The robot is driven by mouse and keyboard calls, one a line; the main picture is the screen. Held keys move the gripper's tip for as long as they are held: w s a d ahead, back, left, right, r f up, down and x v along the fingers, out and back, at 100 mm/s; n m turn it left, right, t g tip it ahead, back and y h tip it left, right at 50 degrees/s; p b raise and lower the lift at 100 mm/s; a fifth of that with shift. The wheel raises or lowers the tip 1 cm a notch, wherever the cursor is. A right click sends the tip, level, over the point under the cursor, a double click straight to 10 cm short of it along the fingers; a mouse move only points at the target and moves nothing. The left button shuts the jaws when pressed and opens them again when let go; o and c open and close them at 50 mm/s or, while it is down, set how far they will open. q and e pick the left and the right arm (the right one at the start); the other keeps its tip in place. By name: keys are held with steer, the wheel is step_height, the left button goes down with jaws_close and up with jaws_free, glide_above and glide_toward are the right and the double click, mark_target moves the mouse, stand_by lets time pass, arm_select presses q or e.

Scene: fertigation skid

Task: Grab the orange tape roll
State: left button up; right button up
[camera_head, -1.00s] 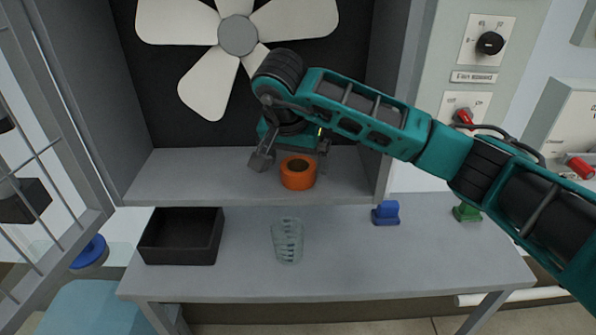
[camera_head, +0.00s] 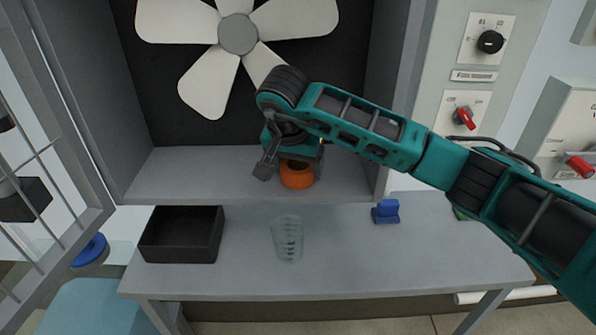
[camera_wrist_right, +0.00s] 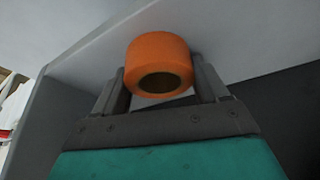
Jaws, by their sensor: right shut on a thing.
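The orange tape roll (camera_head: 297,176) lies on the grey shelf in front of the fan, partly hidden from above by my right gripper. My right gripper (camera_head: 290,172) reaches down over the roll and is shut on it. In the right wrist view the orange tape roll (camera_wrist_right: 160,62) sits between the two dark fingers of my right gripper (camera_wrist_right: 160,80), one on each side, with its dark hole facing the camera. My left gripper is not in view.
The shelf (camera_head: 190,180) has side walls and a large white-bladed fan (camera_head: 238,35) at its back. Below, the table (camera_head: 340,270) carries a black tray (camera_head: 181,235), a clear beaker (camera_head: 288,241) and a blue object (camera_head: 386,212). A barred panel stands at left.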

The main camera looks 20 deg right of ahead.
steer(key=shift+c, duration=0.6)
steer(key=shift+r, duration=0.1)
